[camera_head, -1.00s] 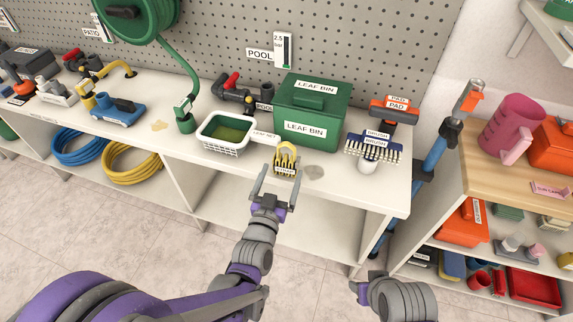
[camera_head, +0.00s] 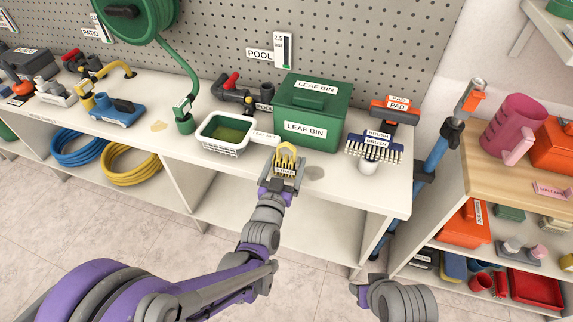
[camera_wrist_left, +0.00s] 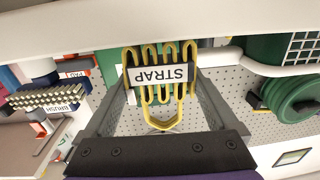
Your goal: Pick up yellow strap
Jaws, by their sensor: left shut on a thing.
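The yellow strap (camera_head: 287,159) is a looped yellow bundle with a white label, at the front edge of the white counter (camera_head: 345,187), in front of the green leaf bin. My left gripper (camera_head: 283,181) is shut on it from the front. In the left wrist view the strap (camera_wrist_left: 160,83), with its upside-down STRAP label, sits between the two grey fingers (camera_wrist_left: 158,95). I cannot tell whether the strap is clear of the counter. My right gripper is not clearly visible; only a grey part of my right arm shows low in the head view.
The green leaf bin (camera_head: 310,128) stands behind the strap. A pegboard rises behind.

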